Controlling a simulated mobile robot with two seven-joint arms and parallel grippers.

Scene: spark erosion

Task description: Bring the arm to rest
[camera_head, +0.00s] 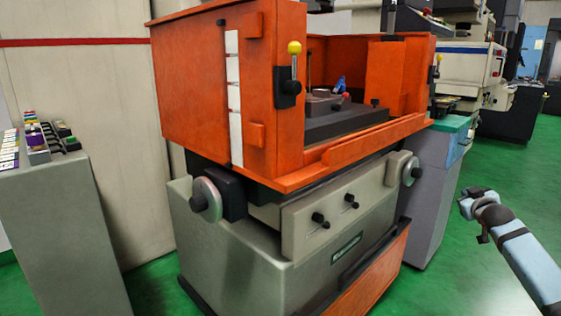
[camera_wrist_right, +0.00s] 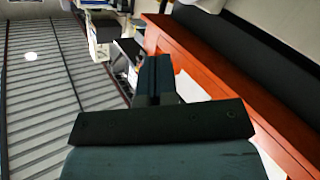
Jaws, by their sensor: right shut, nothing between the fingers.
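My right arm comes in from the lower right of the head view, a light blue arm with dark joints. The right gripper end (camera_head: 467,204) is raised in front of the green floor, to the right of the orange machine and apart from it. In the right wrist view the dark fingers of the right gripper (camera_wrist_right: 154,75) are together with nothing between them. My left arm and gripper are in neither view.
The spark erosion machine (camera_head: 225,260) with its orange enclosure (camera_head: 215,95) fills the middle. A grey console (camera_head: 60,220) stands at the left and a grey cabinet (camera_head: 432,200) to the machine's right. Green floor (camera_head: 500,160) is free around my right arm.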

